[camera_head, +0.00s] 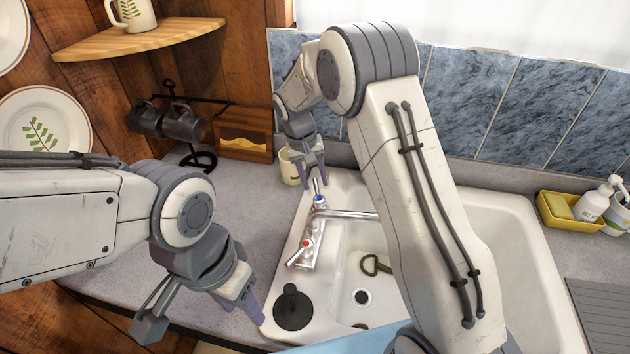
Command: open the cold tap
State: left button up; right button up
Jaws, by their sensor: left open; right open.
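The chrome mixer tap (308,240) stands on the left ledge of the white sink (507,206), its spout pointing right. Its far handle, the cold tap (319,199), has a blue mark. Its near handle, the hot tap (305,244), has a red mark. My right gripper (312,182) is open and points down just above the cold tap's lever; I cannot tell if they touch. My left gripper (252,302) is open and empty, low over the counter at the sink's near left edge. My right arm hides part of the sink and the spout's end.
A black plug (293,309) lies on the sink's near left corner. A cream mug (289,167) stands close behind my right gripper. A mug rack (187,123) with dark mugs is farther left. A yellow caddy (556,216) with a bottle sits right.

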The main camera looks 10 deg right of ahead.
notch_tip(320, 180, up, 10)
jog(key=a+b, duration=0.2)
jog(key=shift+f, duration=0.2)
